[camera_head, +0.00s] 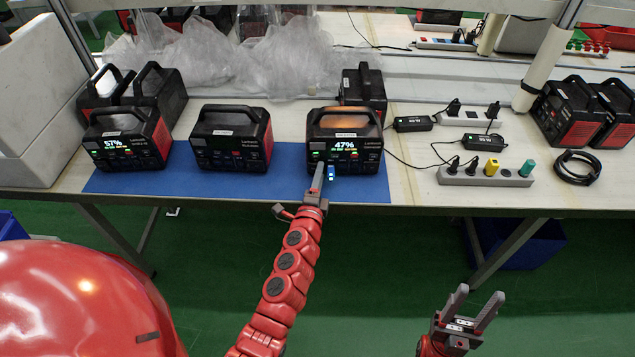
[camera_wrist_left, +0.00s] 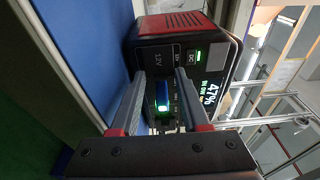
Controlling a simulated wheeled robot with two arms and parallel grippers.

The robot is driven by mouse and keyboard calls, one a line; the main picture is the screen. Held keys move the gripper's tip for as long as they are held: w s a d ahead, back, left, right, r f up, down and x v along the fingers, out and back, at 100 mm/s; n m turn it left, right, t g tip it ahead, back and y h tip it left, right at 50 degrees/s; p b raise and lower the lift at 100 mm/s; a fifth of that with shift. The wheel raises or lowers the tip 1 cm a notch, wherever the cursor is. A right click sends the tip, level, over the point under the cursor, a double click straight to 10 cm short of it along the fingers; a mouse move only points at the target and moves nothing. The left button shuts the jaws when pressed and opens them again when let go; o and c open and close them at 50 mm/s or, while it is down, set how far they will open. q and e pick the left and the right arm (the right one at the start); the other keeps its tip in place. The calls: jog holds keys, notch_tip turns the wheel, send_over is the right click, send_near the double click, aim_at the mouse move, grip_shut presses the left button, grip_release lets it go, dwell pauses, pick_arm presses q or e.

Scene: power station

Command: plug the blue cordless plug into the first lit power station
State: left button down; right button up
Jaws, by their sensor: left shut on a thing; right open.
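Three black-and-red power stations stand in a row on a blue mat (camera_head: 235,186). The left power station (camera_head: 126,138) is lit and reads 57%. The middle power station (camera_head: 231,138) has a dark display. The right power station (camera_head: 345,138) is lit and reads 47%; it also shows in the left wrist view (camera_wrist_left: 180,45). My left gripper (camera_head: 324,174) is shut on the blue plug (camera_head: 331,173) at the front of the 47% station. In the left wrist view the blue plug (camera_wrist_left: 162,94) lies between the fingers; I cannot tell whether it touches a socket. My right gripper (camera_head: 473,312) is open and empty, below the table edge.
More power stations stand behind the row and at the right (camera_head: 568,112). A power strip (camera_head: 485,174) with a yellow plug, a green plug and black plugs lies right of the mat, near a coiled black cable (camera_head: 577,167). Clear plastic bags (camera_head: 230,55) lie behind the row.

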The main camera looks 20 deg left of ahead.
pick_arm(q)
jog(key=shift+d, duration=0.1)
jog(key=c, duration=0.8)
grip_release()
jog(key=shift+o, duration=0.2)
jog(key=s+d+b, duration=0.2)
jog(key=s+b, duration=0.1)
jog(key=s, duration=1.4)
jog(key=shift+s+d, duration=0.15)
jog(key=shift+d, duration=0.05)
